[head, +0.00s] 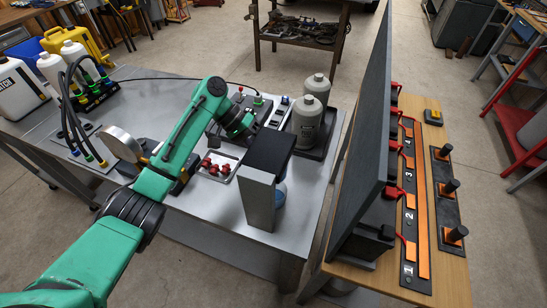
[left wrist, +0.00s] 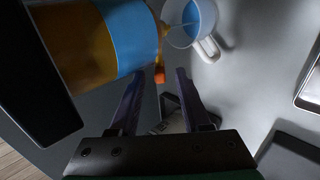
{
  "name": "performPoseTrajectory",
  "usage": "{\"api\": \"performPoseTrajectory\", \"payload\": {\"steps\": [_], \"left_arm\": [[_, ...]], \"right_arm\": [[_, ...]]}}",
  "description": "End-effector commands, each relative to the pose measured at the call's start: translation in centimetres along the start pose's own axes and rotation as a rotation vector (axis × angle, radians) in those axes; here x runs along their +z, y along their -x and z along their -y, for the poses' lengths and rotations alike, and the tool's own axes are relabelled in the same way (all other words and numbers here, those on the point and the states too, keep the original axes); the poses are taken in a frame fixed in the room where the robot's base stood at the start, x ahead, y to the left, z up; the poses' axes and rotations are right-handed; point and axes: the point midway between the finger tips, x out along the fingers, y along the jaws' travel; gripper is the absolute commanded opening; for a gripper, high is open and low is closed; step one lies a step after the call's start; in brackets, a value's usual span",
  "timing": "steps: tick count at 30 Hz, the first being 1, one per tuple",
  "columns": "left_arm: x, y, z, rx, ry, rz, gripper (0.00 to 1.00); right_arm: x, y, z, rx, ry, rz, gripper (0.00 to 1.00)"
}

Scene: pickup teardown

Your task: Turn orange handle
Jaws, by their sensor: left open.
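The orange handle (left wrist: 159,75) shows in the left wrist view as a small orange piece beside an amber container (left wrist: 75,40) with a blue band. My left gripper (left wrist: 159,88) is open, with its two dark fingers on either side of the handle. Whether they touch it I cannot tell. A white mug (left wrist: 206,47) with a blue inside stands just beyond the handle. In the head view my left arm reaches behind a grey stand with a dark top (head: 268,150), so the fingers and handle are hidden there. My right gripper is out of view.
The stand is on a grey metal table (head: 225,235). Two grey bottles (head: 307,120) stand behind it, and a tray of red parts (head: 217,167) lies left of it. A tall dark panel (head: 365,130) rises on the right above a wooden bench (head: 455,270).

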Motion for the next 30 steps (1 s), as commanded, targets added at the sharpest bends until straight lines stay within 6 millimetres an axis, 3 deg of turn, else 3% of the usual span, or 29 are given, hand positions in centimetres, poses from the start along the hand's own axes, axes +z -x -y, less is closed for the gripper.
{"api": "performPoseTrajectory", "payload": {"steps": [15,20,30], "left_arm": [[0.0,12.0,0.1,-0.002,0.002,-0.003,0.47],[0.1,13.2,0.1,0.001,0.001,0.001,0.47],[0.0,13.2,0.1,0.001,0.001,0.001,0.47]], "right_arm": [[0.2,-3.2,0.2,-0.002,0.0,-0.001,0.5],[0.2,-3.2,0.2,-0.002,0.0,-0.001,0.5],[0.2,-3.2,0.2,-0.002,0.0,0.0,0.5]]}}
